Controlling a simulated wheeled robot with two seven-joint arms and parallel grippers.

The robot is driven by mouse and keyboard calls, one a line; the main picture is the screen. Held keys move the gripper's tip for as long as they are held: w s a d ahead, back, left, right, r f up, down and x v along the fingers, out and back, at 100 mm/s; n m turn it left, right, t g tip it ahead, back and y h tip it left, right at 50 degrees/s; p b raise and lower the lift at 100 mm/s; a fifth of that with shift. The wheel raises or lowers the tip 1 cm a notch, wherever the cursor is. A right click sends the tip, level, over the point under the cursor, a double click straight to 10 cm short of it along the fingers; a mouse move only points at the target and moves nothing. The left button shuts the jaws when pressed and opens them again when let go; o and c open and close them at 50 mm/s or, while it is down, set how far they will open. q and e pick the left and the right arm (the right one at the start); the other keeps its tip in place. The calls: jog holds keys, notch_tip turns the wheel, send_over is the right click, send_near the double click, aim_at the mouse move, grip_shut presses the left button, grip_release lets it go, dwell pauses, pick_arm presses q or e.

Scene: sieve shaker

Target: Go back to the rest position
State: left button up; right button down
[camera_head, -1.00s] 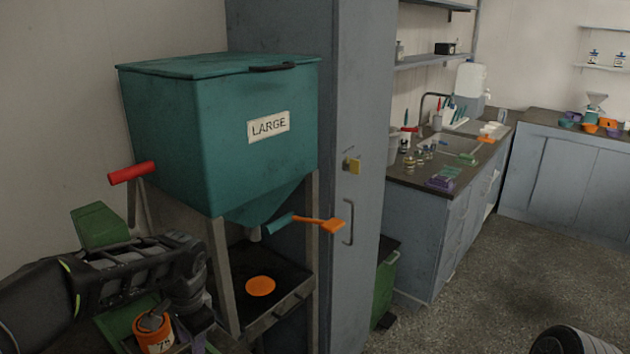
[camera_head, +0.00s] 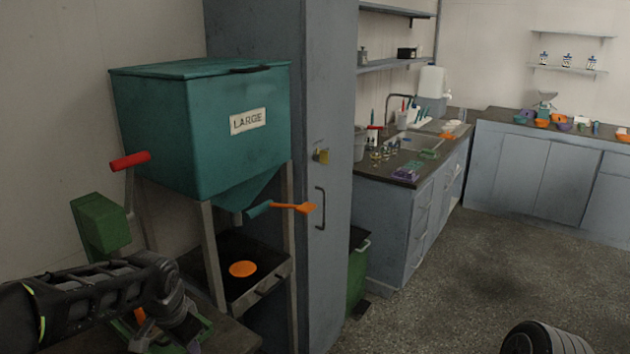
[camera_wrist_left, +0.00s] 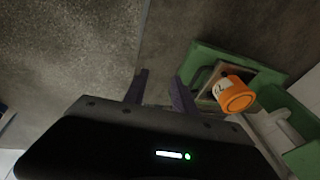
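My left arm comes in from the left in the head view and ends above the bench at the lower left; its fingers are not clear there. In the left wrist view my left gripper (camera_wrist_left: 160,78) is open, with two dark purple fingers apart and nothing between them. An orange labelled cup (camera_wrist_left: 234,93) stands on the green sieve shaker (camera_wrist_left: 209,57), to the right of the fingers and apart from them. In the head view the green shaker (camera_head: 101,226) is partly hidden behind my arm. My right gripper is not in view.
A teal hopper (camera_head: 160,125) marked LARGE, with a red handle (camera_head: 130,161) and an orange-ended lever (camera_head: 292,207), stands beside the bench. An orange disc (camera_head: 243,269) lies below it. A tall grey cabinet (camera_head: 325,110) stands right of it.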

pick_arm(q)
jog(key=s+d+f+n+t+h, duration=0.1)
jog(key=s+d+f+n+h, duration=0.1)
jog(key=d+f, duration=0.6)
jog(key=s+d+f+n+h, duration=0.2)
jog(key=d+f, duration=0.4)
jog(key=f, duration=0.3)
jog(key=s+d+f+n+g, duration=0.1)
jog(key=s+d+f+n, duration=0.1)
jog(key=s+f, duration=0.5)
jog(key=s+d+f+n+g, duration=0.2)
jog(key=s+f, duration=0.6)
jog(key=s, duration=0.8)
jog(key=shift+d+f+g+h, duration=0.2)
jog(key=shift+d+g+h, duration=0.15)
jog(key=shift+d, duration=0.25)
jog(key=shift+w, duration=0.1)
jog(key=shift+c, duration=0.5)
